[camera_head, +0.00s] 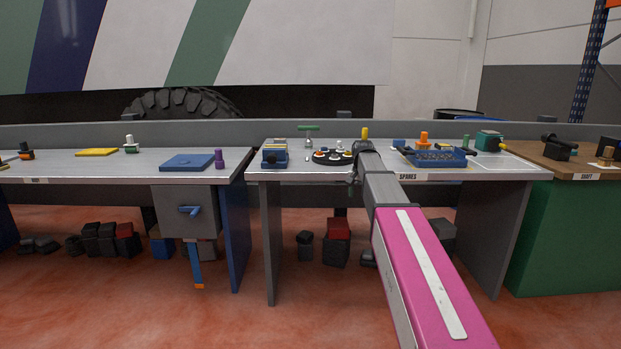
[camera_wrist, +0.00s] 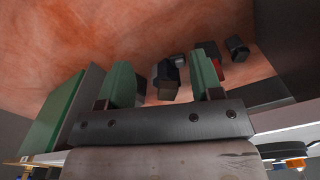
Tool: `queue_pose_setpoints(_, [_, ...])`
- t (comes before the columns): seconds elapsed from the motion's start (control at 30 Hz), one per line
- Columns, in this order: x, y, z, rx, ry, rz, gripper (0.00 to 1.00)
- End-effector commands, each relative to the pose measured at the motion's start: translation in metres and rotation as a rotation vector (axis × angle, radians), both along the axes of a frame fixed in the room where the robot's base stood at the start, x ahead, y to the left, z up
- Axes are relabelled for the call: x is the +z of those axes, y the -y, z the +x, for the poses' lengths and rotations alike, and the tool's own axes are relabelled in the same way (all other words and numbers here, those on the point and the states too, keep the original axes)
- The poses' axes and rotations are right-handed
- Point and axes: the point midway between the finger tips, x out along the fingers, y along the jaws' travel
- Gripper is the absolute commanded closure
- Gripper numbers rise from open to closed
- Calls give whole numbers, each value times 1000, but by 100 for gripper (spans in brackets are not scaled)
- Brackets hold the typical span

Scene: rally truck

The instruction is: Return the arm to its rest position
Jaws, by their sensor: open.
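My arm, with a pink link and grey sections, reaches forward from the lower right to the spares table (camera_head: 420,178) in the head view. My gripper is at the far end of the arm, near the table's front edge, and shows small and partly hidden there. In the wrist view my gripper (camera_wrist: 164,80) has two green fingers standing well apart with nothing held between them. Dark boxes on the floor show beyond the fingers.
The spares table carries a round black tray (camera_head: 332,162), a blue bin (camera_head: 437,162) and a blue-grey device (camera_head: 275,153). A left table holds a blue plate (camera_head: 187,162) and purple piece (camera_head: 219,158). A brown-topped green bench (camera_head: 565,225) stands right. Red floor is open in front.

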Motion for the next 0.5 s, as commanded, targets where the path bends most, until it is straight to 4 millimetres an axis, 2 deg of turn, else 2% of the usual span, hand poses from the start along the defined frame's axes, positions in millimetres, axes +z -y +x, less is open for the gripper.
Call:
queue_pose_setpoints(0.03, [-27,0,-25,21,-5,0,40])
queue_pose_setpoints(0.2, [-96,-1,-76,95,-4,0,40])
queue_pose_setpoints(0.37, [-152,-1,-129,165,-3,0,40])
queue_pose_setpoints(0.5, [-195,-2,-179,225,-2,0,40])
